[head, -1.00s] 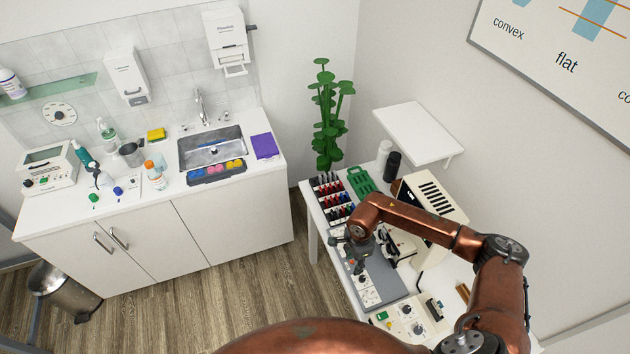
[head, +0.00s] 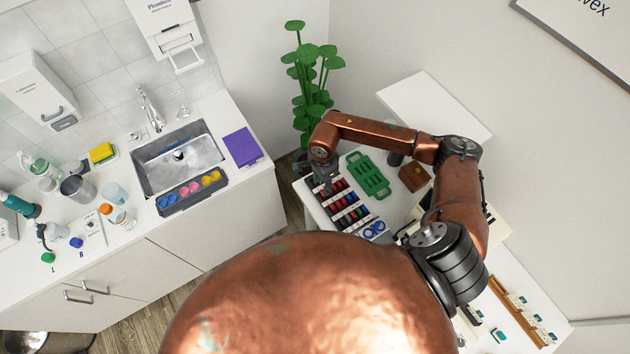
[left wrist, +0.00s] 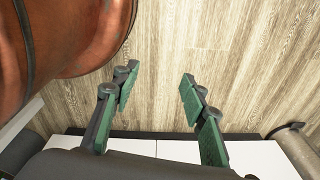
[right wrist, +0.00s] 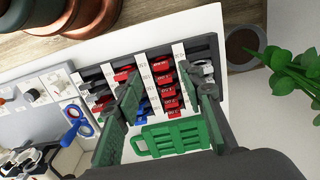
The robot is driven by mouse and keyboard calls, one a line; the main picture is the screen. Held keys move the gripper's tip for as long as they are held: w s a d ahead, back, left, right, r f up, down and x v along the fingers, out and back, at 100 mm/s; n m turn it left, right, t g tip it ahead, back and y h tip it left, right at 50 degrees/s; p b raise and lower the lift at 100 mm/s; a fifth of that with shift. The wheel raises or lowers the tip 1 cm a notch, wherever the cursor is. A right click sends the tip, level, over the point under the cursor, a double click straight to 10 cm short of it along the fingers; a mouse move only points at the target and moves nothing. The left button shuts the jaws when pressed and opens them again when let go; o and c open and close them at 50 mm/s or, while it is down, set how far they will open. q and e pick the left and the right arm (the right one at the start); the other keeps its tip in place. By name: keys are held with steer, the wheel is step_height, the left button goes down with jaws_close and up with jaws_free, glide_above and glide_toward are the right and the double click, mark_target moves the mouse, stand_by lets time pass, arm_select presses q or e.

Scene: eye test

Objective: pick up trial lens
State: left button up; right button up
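The trial lenses (head: 350,213) stand in rows in a dark rack with white label strips (right wrist: 154,68) on the white table; their tabs are red, blue and black. The rack also shows in the right wrist view, with red lenses (right wrist: 166,88) between and beyond my fingers. My right gripper (head: 326,186) is over the rack's far left end in the head view. The right wrist view shows its two green-padded fingers (right wrist: 160,80) apart with nothing held. My left gripper (left wrist: 160,80) is open and empty above the wooden floor; it is out of the head view.
A green slotted tray (head: 368,176) lies beside the rack; it also shows in the right wrist view (right wrist: 178,136). A potted plant (head: 312,82) stands close behind the table. A sink counter (head: 235,195) is at left.

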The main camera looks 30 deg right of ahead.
mark_target(322, 192)
step_height(322, 192, down, 2)
steer(key=shift+w+f+p, duration=0.1)
steer(key=shift+f+p, duration=0.05)
steer(key=shift+p, duration=0.15)
steer(key=shift+f, duration=0.35)
steer(key=f, duration=0.1)
steer(key=f+p, duration=0.1)
steer(key=f, duration=0.1)
steer(key=shift+d+f+p, duration=0.2)
steer(key=shift+f+p, duration=0.05)
steer(key=shift+p, duration=0.05)
steer(key=shift+f, duration=0.6)
arm_select(q)
step_height(322, 192, up, 2)
steer(key=shift+w+r, duration=0.1)
steer(key=shift+r, duration=0.05)
arm_select(e)
steer(key=shift+c, duration=0.6)
steer(key=c, duration=0.4)
